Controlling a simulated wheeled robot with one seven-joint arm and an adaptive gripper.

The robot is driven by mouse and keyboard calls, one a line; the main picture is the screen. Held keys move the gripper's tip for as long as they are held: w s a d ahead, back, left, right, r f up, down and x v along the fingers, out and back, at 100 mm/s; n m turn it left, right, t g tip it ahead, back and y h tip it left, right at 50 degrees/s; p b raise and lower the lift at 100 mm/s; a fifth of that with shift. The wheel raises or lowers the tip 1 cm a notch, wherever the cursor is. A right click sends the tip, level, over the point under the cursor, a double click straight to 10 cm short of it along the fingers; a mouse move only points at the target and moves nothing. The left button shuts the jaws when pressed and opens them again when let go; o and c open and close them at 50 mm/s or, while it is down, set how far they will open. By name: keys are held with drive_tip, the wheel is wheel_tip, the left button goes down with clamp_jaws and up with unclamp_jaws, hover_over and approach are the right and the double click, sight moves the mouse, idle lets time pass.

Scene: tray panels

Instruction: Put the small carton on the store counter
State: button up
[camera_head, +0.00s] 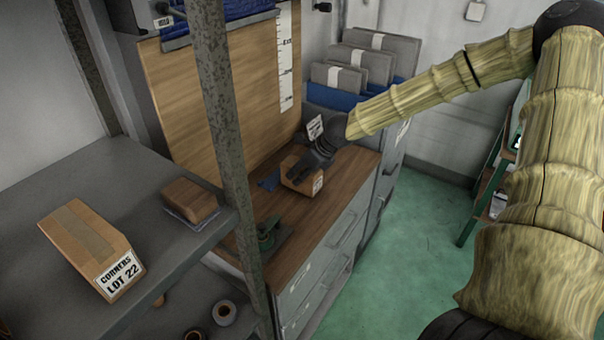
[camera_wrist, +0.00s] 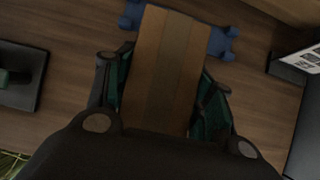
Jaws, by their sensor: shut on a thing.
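The small carton (camera_head: 301,181), brown with a white label, is between the fingers of my gripper (camera_head: 312,168) over the store counter (camera_head: 315,218). The counter has a wooden top and grey drawers below. In the wrist view the carton (camera_wrist: 165,65) lies lengthwise between my two green-lined fingers (camera_wrist: 160,100), which are shut on its sides. I cannot tell whether its underside touches the counter top. My gripper hides part of its upper side.
A green tool (camera_head: 268,238) on a dark plate stands nearer on the counter.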

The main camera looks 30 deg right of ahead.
drive_tip(key=shift+d+f, duration=0.1)
drive_tip(key=shift+f, duration=0.4)
drive_tip(key=o, duration=1.2)
drive_tip(key=shift+s+r, duration=0.1)
drive_tip(key=shift+v, duration=0.9)
drive_tip(key=shift+p+v, duration=0.35)
drive_tip(key=shift+v, duration=4.65)
